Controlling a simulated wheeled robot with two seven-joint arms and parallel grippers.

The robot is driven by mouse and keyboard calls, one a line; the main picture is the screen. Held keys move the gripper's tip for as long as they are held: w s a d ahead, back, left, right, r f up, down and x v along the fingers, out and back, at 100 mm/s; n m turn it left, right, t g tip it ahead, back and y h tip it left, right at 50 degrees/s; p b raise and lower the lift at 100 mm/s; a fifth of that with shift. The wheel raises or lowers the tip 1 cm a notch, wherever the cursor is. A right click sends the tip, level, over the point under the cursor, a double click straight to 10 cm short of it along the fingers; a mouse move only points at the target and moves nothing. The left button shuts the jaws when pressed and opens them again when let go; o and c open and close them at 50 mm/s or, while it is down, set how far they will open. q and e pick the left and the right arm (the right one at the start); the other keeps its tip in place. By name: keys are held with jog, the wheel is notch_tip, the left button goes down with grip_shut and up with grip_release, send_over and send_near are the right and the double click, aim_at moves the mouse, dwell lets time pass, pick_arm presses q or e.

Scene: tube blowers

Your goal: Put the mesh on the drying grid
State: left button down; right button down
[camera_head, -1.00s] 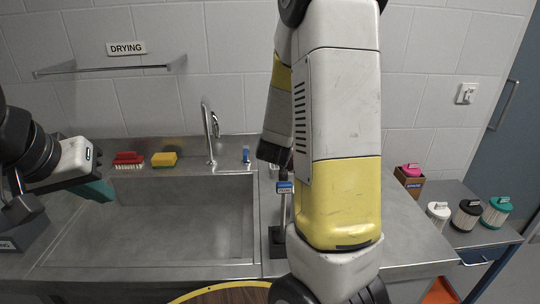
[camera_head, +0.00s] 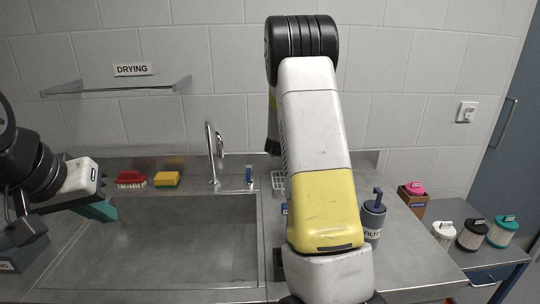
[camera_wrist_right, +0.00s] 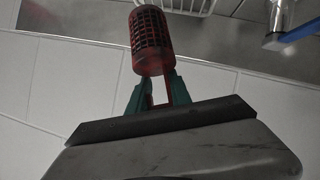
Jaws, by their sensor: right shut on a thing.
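The mesh (camera_wrist_right: 152,42) is a red, cylindrical cage in the right wrist view. My right gripper (camera_wrist_right: 157,84) is shut on its end with teal fingers. In the head view my right arm hides this gripper and the mesh. A small white wire grid (camera_head: 278,181) lies on the counter right of the sink, partly behind my arm. White wires (camera_wrist_right: 182,4) also show at the top of the wrist view, apart from the mesh. A wall rack (camera_head: 115,89) hangs below a DRYING sign (camera_head: 132,70). My left gripper (camera_head: 103,209) is over the sink's left side, its jaw gap unclear.
A faucet (camera_head: 213,155) and a blue-topped item (camera_head: 249,175) stand behind the sink (camera_head: 190,245). A red brush (camera_head: 130,179) and yellow sponge (camera_head: 167,179) lie left. A grey filter canister (camera_head: 373,215) stands right of my arm, with several filters on a side table (camera_head: 480,255).

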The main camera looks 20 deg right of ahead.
jog(key=shift+w+f, duration=0.15)
jog(key=shift+f, duration=0.75)
jog(key=shift+w+f, duration=0.1)
jog(key=shift+f, duration=0.75)
jog(key=shift+f, duration=0.1)
jog(key=c, duration=1.2)
grip_release()
jog(key=shift+o, duration=0.2)
